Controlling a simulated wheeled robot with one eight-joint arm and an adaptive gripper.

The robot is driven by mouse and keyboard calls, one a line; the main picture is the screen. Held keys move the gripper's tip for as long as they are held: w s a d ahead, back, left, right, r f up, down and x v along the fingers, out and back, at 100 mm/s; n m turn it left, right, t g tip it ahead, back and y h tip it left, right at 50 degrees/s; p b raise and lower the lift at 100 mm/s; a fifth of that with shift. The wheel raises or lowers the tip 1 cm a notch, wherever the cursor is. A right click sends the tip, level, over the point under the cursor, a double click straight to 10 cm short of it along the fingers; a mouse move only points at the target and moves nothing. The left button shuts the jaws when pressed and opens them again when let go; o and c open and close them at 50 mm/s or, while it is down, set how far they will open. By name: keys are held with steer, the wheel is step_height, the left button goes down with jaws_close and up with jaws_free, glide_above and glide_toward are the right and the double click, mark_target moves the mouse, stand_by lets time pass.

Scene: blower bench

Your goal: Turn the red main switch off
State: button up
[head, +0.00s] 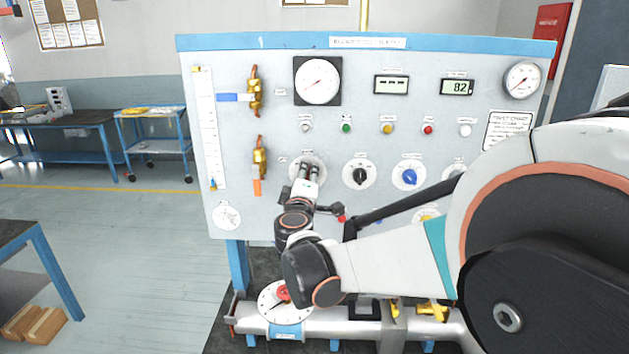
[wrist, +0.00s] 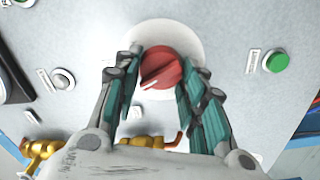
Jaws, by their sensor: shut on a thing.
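The red main switch (wrist: 161,66) is a round red knob on a white disc (wrist: 181,33) on the panel in the wrist view. Its white pointer line slants toward the lower left of the picture.
A black knob (head: 359,176) and a blue knob (head: 409,176) sit to the right in the same row. Small coloured lamps, including a green one (head: 346,128), run above. Brass valves (head: 255,92) are at left. A red-centred dial (head: 284,296) lies below on the pipe.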

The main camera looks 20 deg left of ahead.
steer(key=shift+f+n, duration=0.1)
steer(key=shift+n, duration=1.8)
steer(key=o, duration=1.1)
steer(key=shift+c, duration=0.2)
steer(key=shift+s, duration=0.1)
steer(key=v, duration=0.7)
steer(key=shift+s, duration=0.2)
